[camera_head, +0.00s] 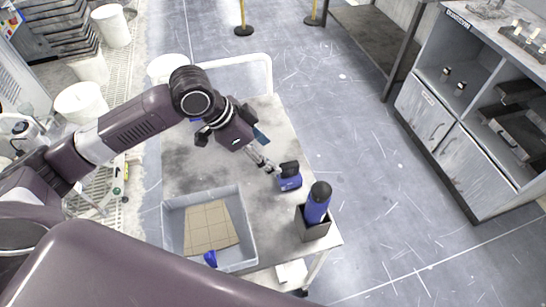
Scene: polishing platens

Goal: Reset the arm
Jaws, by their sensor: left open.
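My left arm reaches in from the left over a grey cart top (185,155). My left gripper (268,164) points down and to the right over the cart and is open. Just beyond its fingers is a small blue and black object (289,182); I cannot tell whether they touch. A blue bottle with a black cap (317,204) stands upright in a dark square holder (312,229) at the cart's right corner. My right gripper is not in view.
A grey bin (176,225) with a brown cardboard piece (210,228) and a small blue item (210,258) is on the cart's near left. A shelved cabinet (450,150) stands at the right. White buckets (82,103) are at the left. The floor between cart and cabinet is clear.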

